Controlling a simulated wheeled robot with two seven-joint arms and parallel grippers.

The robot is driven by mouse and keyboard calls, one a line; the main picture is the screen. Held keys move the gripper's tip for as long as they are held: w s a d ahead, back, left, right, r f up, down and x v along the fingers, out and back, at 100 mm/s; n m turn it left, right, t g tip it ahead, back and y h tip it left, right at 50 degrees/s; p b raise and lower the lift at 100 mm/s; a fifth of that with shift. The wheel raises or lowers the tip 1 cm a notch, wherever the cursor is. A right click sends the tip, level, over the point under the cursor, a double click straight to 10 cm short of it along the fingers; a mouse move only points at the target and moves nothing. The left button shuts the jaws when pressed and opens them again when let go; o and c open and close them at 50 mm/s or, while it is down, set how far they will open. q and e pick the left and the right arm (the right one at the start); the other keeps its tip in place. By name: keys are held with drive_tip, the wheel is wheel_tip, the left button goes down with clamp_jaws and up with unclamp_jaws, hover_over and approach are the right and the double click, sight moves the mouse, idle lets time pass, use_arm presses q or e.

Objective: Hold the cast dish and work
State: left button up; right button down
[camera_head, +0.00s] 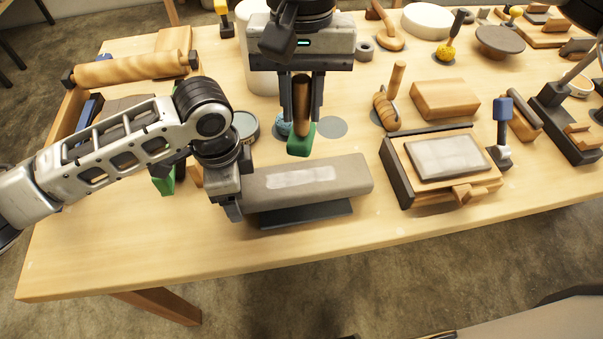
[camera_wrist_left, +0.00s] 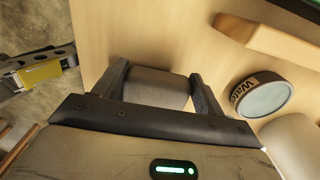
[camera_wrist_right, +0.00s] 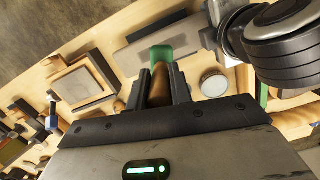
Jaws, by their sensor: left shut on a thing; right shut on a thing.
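The grey cast dish (camera_head: 340,178), a long block with a pale patch on top, lies over a dark base (camera_head: 300,215) near the table's front edge. My left gripper (camera_head: 236,190) is shut on its left end; the left wrist view shows the grey end (camera_wrist_left: 157,88) between the fingers. My right gripper (camera_head: 302,108) points down behind the dish, shut on the wooden handle of a green-headed tool (camera_head: 301,142). The green head hangs near the dish's back edge; I cannot tell whether they touch. It also shows in the right wrist view (camera_wrist_right: 161,55).
A framed block with a grey slab (camera_head: 448,157) stands right of the dish, near a blue-topped tool (camera_head: 502,115). A round tin (camera_head: 245,125) stands behind my left wrist. A rolling pin (camera_head: 130,69) lies at the left. The front table strip is clear.

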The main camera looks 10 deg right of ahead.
use_arm(q)
drive_tip(key=o, duration=0.9)
drive_tip(key=shift+o, duration=0.6)
